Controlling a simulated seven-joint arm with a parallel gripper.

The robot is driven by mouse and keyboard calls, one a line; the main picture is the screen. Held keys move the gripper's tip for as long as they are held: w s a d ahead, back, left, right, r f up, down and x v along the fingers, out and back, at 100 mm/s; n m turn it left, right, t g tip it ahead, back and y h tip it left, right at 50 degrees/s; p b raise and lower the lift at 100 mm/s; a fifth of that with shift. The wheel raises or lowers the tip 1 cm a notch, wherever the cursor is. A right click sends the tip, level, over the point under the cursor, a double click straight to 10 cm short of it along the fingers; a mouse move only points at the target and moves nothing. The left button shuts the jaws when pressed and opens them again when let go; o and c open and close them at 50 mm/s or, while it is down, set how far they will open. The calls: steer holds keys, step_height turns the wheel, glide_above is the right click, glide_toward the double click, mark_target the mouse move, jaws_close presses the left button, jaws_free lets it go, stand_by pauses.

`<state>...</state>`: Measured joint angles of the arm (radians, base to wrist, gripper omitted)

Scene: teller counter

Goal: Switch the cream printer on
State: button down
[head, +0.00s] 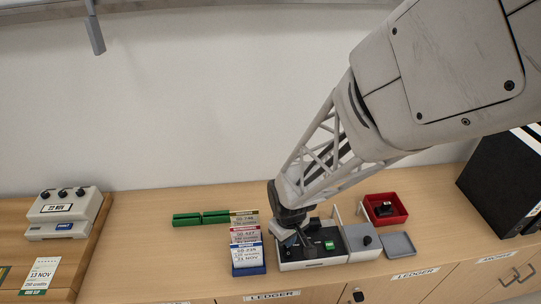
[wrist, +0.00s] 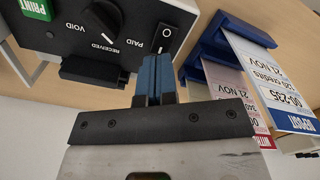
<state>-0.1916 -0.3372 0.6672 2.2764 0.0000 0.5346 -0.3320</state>
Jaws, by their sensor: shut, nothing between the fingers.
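The cream printer (head: 312,265) stands on the counter under my arm, with a pale body and a black top panel. In the wrist view its black panel (wrist: 70,35) carries a green PRINT button (wrist: 37,8), a round dial (wrist: 103,18) marked VOID, RECEIVED and PAID, and a black rocker switch (wrist: 170,38) with an O mark. My gripper (wrist: 153,60) is shut and empty, its blue fingertips at the lower end of the switch. I cannot tell whether they touch it. In the head view my gripper (head: 294,238) is over the printer's left part.
A blue holder (head: 249,270) with upright slips stands close left of the printer. A red tray (head: 385,210) and a grey tray (head: 398,245) are to the right. A three-knob device (head: 65,212) stands far left.

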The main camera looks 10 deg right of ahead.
steer(key=shift+f, duration=1.1)
stand_by(1.0)
steer(key=shift+r, duration=3.5)
steer(key=s+d+r+m+t, duration=0.1)
steer(key=s+d+r+m, duration=0.2)
steer(key=r, duration=0.8)
steer(key=s+d+r+m+t, duration=0.1)
steer(key=s+d+r+m, duration=0.2)
steer(key=r, duration=0.9)
steer(key=shift+s+d+r+t, duration=0.25)
steer(key=shift+s+d, duration=0.8)
steer(key=shift+s, duration=1.05)
